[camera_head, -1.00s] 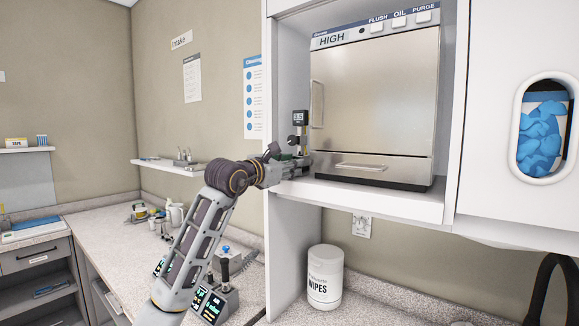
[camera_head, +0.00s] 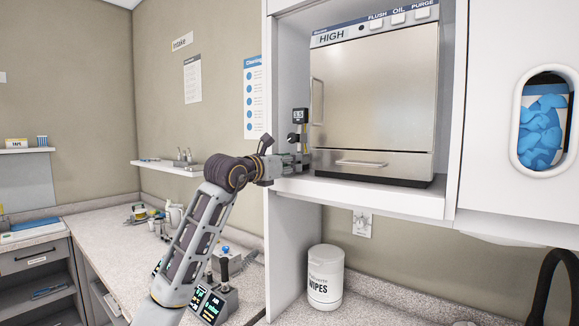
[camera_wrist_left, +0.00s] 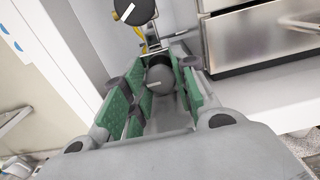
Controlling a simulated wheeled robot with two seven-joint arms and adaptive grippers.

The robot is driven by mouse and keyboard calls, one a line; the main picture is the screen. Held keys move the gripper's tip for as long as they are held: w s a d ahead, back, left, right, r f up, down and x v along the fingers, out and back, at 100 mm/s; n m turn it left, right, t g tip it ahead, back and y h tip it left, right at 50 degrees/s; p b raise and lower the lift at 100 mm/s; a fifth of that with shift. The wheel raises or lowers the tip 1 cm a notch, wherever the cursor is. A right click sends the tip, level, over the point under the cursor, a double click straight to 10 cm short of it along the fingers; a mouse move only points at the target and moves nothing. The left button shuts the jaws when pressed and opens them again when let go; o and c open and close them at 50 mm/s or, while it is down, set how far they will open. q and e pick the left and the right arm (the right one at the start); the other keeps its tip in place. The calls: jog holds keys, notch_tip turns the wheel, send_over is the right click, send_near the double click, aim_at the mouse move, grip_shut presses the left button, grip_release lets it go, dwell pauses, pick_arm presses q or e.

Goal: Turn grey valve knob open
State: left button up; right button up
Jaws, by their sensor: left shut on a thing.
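The grey valve knob (camera_wrist_left: 160,80) sits between the green-padded fingers of my left gripper (camera_wrist_left: 157,92) in the left wrist view, and a pale line marks its face. My left gripper (camera_head: 298,160) is shut on it beside the autoclave's left side. In the head view the knob is hidden by the gripper. A black knob (camera_wrist_left: 136,10) with a white line sits just above the gripper in the left wrist view; it also shows in the head view (camera_head: 294,138). My right gripper is not in view.
The steel autoclave (camera_head: 372,95) stands in the white bay, its door and drawer shut. A small gauge display (camera_head: 300,115) is above the black knob. A wipes tub (camera_head: 325,275) stands on the counter below.

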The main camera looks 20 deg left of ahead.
pick_arm(q)
jog(key=o, duration=0.7)
jog(key=shift+o, duration=0.2)
jog(key=v, duration=1.2)
dwell(0.7)
